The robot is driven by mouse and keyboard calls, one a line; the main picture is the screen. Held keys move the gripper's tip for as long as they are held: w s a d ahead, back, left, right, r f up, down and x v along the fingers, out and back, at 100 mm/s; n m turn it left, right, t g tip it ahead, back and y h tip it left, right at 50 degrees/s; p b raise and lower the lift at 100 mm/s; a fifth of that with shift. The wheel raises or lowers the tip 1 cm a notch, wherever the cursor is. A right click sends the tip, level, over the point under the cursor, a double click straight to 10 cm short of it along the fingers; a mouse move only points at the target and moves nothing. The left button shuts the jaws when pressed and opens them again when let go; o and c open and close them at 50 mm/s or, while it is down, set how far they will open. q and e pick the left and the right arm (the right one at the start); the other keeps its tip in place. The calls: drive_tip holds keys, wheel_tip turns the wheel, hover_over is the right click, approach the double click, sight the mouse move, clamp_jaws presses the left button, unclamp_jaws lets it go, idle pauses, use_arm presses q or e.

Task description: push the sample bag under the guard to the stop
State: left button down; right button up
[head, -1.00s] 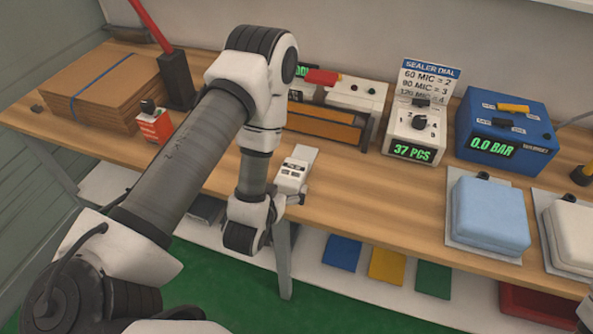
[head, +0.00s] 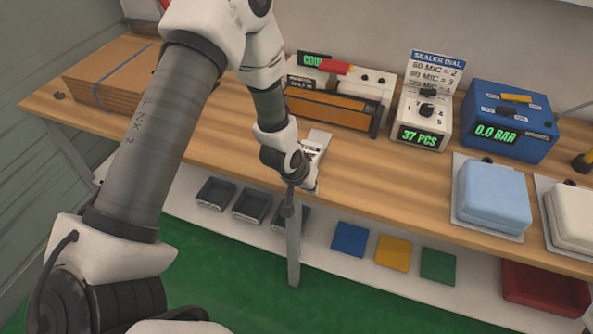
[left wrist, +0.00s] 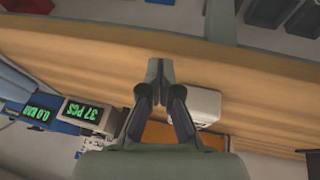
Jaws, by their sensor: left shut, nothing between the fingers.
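My left gripper (head: 290,202) is at the front edge of the bench, in the middle of the head view, pointing down. In the left wrist view its two fingertips (left wrist: 158,72) are together with nothing between them. A small white piece (head: 316,142) lies on the wood just behind and right of my wrist, partly hidden by it. It also shows beside the fingers in the left wrist view (left wrist: 205,104), apart from the tips. The sealer (head: 330,108) with an orange front bar stands behind. I cannot make out the sample bag or the stop for certain. The right gripper is out of view.
The dial box (head: 422,132) reading 37 PCS and the blue box (head: 508,120) reading 0.0 BAR stand at the back right. A light blue pack (head: 493,193) lies in front. Cardboard (head: 110,75) is stacked at left. Bare wood (head: 390,178) lies right of the gripper.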

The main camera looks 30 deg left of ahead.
use_arm(q)
drive_tip(key=a+r+g+y, duration=0.1)
drive_tip(key=a+r+g, duration=0.4)
drive_tip(key=r, duration=0.5)
drive_tip(key=f+p, duration=0.1)
drive_tip(key=f, duration=0.2)
drive_tip(key=w+f, duration=0.1)
drive_tip(key=f, duration=0.2)
drive_tip(key=w+a+f+p, duration=0.1)
drive_tip(key=f, duration=0.3)
drive_tip(key=shift+p, duration=0.3)
drive_tip(key=shift+w+a, duration=0.15)
drive_tip(key=shift+w, duration=0.25)
